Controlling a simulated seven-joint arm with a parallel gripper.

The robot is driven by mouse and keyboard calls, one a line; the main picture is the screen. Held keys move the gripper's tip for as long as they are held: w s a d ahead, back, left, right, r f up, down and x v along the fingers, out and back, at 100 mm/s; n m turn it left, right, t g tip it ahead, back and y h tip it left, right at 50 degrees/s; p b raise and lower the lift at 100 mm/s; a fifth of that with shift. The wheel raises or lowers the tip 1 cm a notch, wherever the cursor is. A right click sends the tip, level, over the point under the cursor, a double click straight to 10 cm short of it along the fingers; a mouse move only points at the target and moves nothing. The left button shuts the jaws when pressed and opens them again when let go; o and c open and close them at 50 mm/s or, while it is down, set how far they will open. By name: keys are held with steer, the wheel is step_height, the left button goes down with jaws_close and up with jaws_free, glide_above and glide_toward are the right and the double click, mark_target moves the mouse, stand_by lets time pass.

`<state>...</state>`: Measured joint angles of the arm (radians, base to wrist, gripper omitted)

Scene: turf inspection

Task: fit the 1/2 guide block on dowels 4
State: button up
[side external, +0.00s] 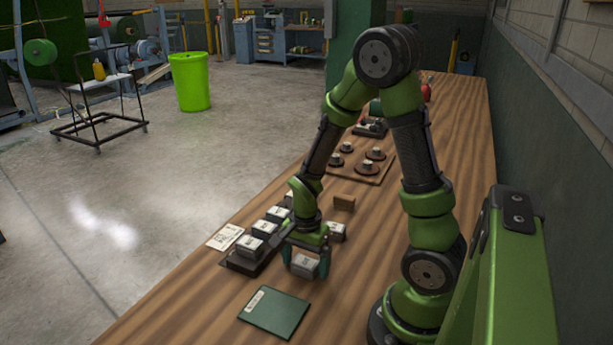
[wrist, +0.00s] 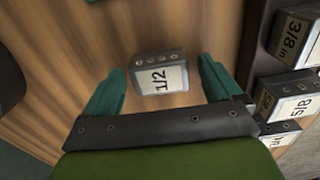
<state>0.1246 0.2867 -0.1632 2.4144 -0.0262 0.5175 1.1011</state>
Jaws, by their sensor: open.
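The 1/2 guide block (wrist: 160,72) is a grey block with a white "1/2" label and several holes along one edge. It lies on the wooden bench between the fingers of my gripper (wrist: 161,68), with a visible gap on each side. In the side view a block (side external: 304,265) shows between the open fingers of my gripper (side external: 306,261), low over the bench. A board (side external: 346,172) farther back carries several round dark bases with light tops. I cannot make out dowels or a number 4 on it.
A dark rack (side external: 240,265) of labelled blocks stands left of my gripper; blocks marked 3/8 (wrist: 292,38) and 5/8 (wrist: 298,104) show in the wrist view. A green booklet (side external: 274,312) lies in front, a printed card (side external: 225,237) at the left edge. A loose block (side external: 336,232) and a wooden piece (side external: 344,203) sit behind.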

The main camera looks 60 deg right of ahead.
mark_target(306, 261)
steer(key=shift+f, duration=0.3)
steer(key=c, duration=1.1)
steer(key=shift+r, duration=0.1)
steer(key=shift+c, duration=0.2)
step_height(306, 261, up, 9)
steer(key=shift+d, duration=0.1)
steer(key=shift+s+d, duration=0.15)
steer(key=shift+d, duration=0.1)
steer(key=w+d+r, duration=0.1)
steer(key=w+d, duration=1.2)
steer(key=d, duration=0.4)
steer(key=shift+w+r, duration=0.35)
steer(key=shift+r, duration=0.05)
